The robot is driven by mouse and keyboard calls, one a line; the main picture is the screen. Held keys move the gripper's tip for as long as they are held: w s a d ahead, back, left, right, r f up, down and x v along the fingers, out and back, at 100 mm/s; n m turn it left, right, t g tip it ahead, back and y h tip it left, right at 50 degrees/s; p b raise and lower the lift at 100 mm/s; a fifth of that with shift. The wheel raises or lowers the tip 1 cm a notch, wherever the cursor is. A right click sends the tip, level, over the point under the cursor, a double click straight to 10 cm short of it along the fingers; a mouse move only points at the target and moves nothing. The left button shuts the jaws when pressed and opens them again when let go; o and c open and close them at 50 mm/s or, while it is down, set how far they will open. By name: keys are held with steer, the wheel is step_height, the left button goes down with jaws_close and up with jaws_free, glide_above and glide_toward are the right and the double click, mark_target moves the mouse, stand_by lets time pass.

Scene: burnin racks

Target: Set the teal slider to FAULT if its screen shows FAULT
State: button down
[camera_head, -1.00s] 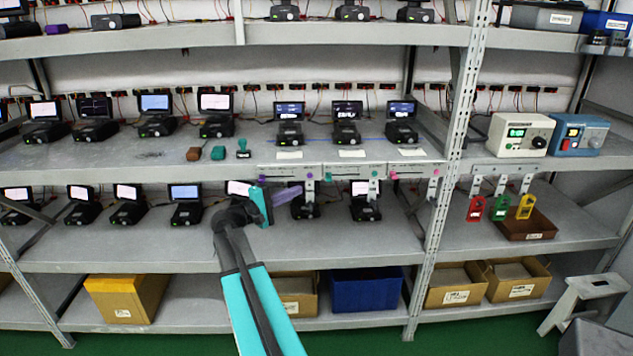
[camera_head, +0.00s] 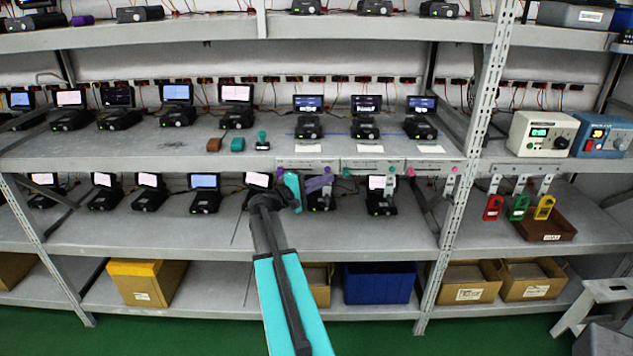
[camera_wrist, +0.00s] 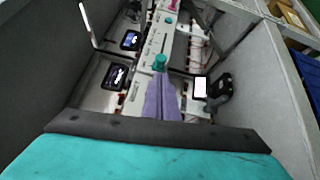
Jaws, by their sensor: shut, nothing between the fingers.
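My gripper (camera_head: 328,183) has purple fingers, shut and empty, in front of the middle shelf's edge. The teal slider panel (camera_head: 372,164) is the middle of three pale panels on that edge, to the right of my fingertips. In the wrist view my gripper (camera_wrist: 160,78) points at a teal knob (camera_wrist: 160,62), close to the fingertips; I cannot tell if they touch. The middle of three dark screens (camera_head: 366,103) stands above the teal panel; its text is too small to read. Two dark screens show in the wrist view, also unreadable.
A panel with purple marks (camera_head: 306,168) lies to the left and one with pink marks (camera_head: 433,167) to the right. Lower-shelf devices (camera_head: 382,198) stand behind my gripper. A rack upright (camera_head: 470,150) stands to the right. Red, green and yellow tags (camera_head: 519,207) hang beyond it.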

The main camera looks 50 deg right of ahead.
mark_target(344, 171)
steer(key=shift+p+x, duration=0.55)
steer(key=shift+x, duration=1.45)
steer(key=shift+b, duration=0.3)
